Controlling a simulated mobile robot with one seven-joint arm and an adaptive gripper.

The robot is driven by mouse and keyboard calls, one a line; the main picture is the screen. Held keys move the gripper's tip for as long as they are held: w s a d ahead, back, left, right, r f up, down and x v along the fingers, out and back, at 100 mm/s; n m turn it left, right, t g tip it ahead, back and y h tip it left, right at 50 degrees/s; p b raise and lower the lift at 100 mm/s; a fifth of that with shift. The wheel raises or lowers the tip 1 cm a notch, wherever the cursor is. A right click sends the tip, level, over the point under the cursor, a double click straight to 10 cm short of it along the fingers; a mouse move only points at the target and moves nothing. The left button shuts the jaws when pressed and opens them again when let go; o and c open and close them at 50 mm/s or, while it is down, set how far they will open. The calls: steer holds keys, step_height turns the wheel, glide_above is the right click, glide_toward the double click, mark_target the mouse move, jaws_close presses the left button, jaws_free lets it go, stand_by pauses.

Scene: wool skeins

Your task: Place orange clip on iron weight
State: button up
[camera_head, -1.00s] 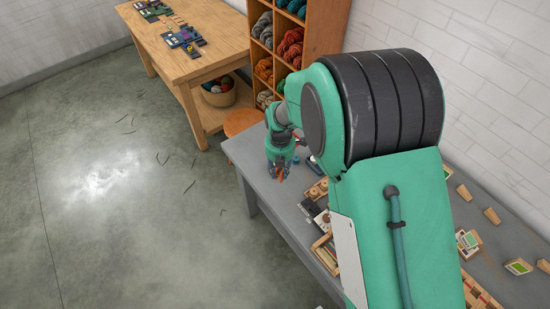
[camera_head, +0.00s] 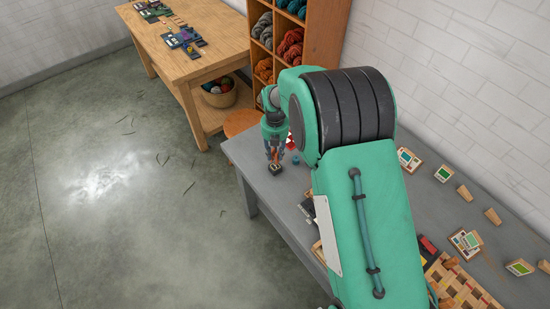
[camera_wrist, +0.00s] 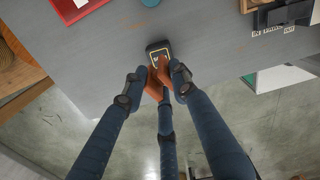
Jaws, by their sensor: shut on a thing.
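My gripper (camera_head: 273,155) is pointed down over the far left end of the grey table. In the wrist view its blue fingers (camera_wrist: 160,84) are closed on the orange clip (camera_wrist: 163,76), partly covered by the fingertips. The clip also shows as a small orange patch in the head view (camera_head: 274,154). A dark block with a yellow outline, which looks like the iron weight (camera_wrist: 157,49), lies on the table just beyond the fingertips. It also shows below the gripper in the head view (camera_head: 275,168). I cannot tell whether the clip touches it.
The grey table (camera_head: 250,150) ends close to the weight. A red-edged tray (camera_wrist: 78,9) and a dark device (camera_wrist: 284,14) lie nearby. A small teal thing (camera_head: 295,160) is beside the gripper. A wooden shelf of wool (camera_head: 316,35) stands behind.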

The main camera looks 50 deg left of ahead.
mark_target(275, 158)
steer(key=shift+f, duration=1.75)
steer(key=shift+f, duration=0.2)
steer(key=o, duration=0.9)
steer(key=shift+r, duration=0.2)
step_height(275, 158, up, 12)
steer(key=shift+p, duration=0.35)
